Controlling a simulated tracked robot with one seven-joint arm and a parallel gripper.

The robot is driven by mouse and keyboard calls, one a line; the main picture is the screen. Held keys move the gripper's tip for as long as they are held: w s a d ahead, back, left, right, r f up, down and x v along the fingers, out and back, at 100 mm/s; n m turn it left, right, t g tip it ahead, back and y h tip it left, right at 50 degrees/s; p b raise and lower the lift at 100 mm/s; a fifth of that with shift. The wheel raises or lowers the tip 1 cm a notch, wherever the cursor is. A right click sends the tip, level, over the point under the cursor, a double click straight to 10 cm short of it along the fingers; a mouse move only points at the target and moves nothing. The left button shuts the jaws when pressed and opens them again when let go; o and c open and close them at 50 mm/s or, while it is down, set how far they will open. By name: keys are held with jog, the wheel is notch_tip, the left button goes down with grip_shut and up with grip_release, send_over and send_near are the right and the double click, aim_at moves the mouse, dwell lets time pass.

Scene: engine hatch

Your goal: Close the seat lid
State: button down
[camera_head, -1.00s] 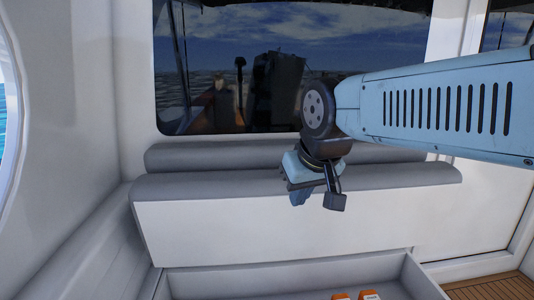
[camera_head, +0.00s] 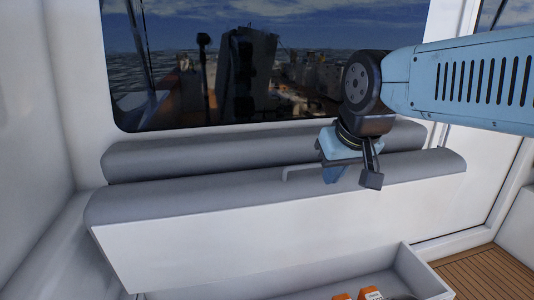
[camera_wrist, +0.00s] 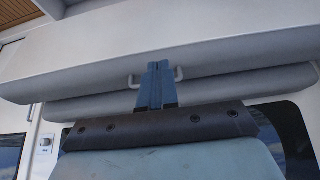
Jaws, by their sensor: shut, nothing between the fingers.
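The seat lid (camera_head: 240,245) stands raised and tilted over the open seat box, its white face towards the head camera and its grey padded edge on top. A thin grey handle (camera_head: 288,173) is on the padded side; its two ends also show in the wrist view (camera_wrist: 180,74), either side of my fingers. My gripper (camera_head: 332,176) is at the lid's upper edge, right of its middle, with fingers pointing down by the handle. In the wrist view the blue fingers (camera_wrist: 157,68) are together and empty. Whether they touch the handle or lid cannot be told.
The open seat box (camera_head: 415,270) is below the lid, with orange-and-white items (camera_head: 371,293) inside. A grey backrest (camera_head: 190,150) and a window (camera_head: 290,65) are behind the lid. Wooden floor (camera_head: 487,270) is clear at the right.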

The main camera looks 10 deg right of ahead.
jog(key=w+r+m+g, duration=0.2)
jog(key=w+r+m, duration=0.25)
jog(key=w, duration=0.45)
jog(key=m+g, duration=0.7)
jog(key=m, duration=0.6)
send_over(275, 153)
notch_tip(275, 153, down, 5)
jog(key=shift+w+a+f+m, duration=0.1)
jog(key=shift+a+f+m, duration=0.15)
jog(key=shift+a+f, duration=0.15)
jog(key=x, duration=0.9)
jog(key=shift+s+f, duration=0.25)
jog(key=shift+s, duration=0.05)
